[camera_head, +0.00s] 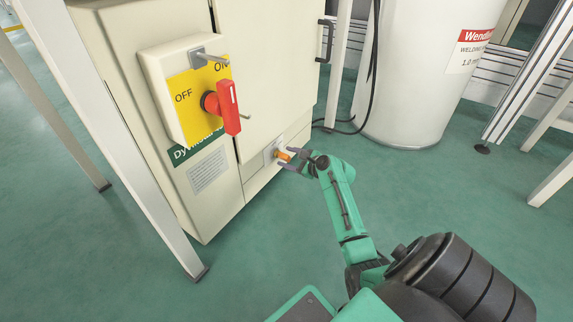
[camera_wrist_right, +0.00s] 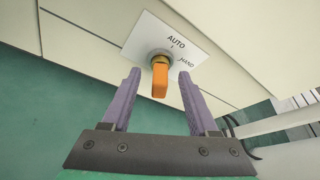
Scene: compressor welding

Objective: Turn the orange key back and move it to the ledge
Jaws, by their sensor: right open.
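The orange key (camera_wrist_right: 160,79) sits in a round metal lock on a white plate (camera_wrist_right: 196,50) marked AUTO and HAND. In the right wrist view the key's handle hangs toward the bottom of the picture. In the head view the key (camera_head: 283,156) shows small on the lower front of the cream cabinet. My right gripper (camera_head: 288,159) is open around the key, with one finger on each side and clear gaps. The gripper also shows in the right wrist view (camera_wrist_right: 162,88). My left gripper is not in view. I cannot make out a ledge for certain.
A red rotary switch (camera_head: 228,107) on a yellow OFF/ON plate juts from the cream cabinet (camera_head: 262,60) above the key. A white drum (camera_head: 420,90) stands behind at the right. Metal frame legs (camera_head: 120,150) stand at the left. The green floor (camera_head: 110,260) is mostly clear.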

